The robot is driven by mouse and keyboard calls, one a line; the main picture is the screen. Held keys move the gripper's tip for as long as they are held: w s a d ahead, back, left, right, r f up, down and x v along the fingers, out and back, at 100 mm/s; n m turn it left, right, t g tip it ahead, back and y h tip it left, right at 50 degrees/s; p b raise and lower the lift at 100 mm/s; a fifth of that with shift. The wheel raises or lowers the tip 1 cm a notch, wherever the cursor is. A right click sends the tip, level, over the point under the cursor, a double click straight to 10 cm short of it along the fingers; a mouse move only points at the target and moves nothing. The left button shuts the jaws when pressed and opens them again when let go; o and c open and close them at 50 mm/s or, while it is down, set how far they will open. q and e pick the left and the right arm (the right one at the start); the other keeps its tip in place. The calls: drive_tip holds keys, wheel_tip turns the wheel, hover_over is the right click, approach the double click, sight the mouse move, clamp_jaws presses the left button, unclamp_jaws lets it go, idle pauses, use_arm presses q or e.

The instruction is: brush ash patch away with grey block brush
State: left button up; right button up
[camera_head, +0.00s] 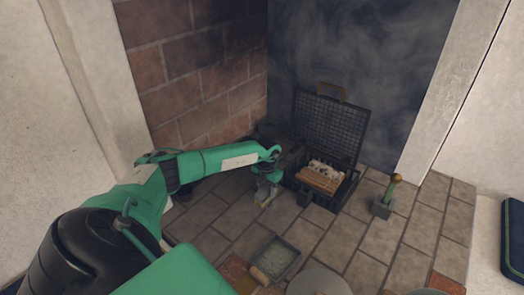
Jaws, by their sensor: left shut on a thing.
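My left gripper (266,190) reaches in from the left, low over the tiled hearth floor, just left of the black log basket. It is shut on a small greyish thing (264,200), likely the grey block brush; the gripper hides much of it. The held thing is close to the floor, but I cannot tell whether it touches. I cannot make out a distinct ash patch; the floor around the gripper is dim. My right gripper is not in view.
The black basket (289,183) with its mesh lid (328,125) raised holds logs (318,180). A grey block with a green stem (383,207) stands to the right. A grey pan (277,258) lies in front. Brick and dark walls close off the back.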

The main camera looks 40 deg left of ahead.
use_arm(q)
drive_tip(key=shift+d, duration=0.1)
drive_tip(key=shift+w+d, duration=0.85)
drive_tip(key=shift+d, duration=0.2)
drive_tip(key=shift+w+d, duration=0.8)
drive_tip(key=shift+d, duration=0.25)
drive_tip(key=shift+s+r+p, duration=0.15)
drive_tip(key=shift+s+p, duration=0.6)
drive_tip(key=shift+s, duration=0.05)
drive_tip(key=shift+s+d+p, duration=0.15)
drive_tip(key=shift+s+p, duration=0.35)
drive_tip(key=shift+s, duration=0.05)
drive_tip(key=shift+f, duration=0.2)
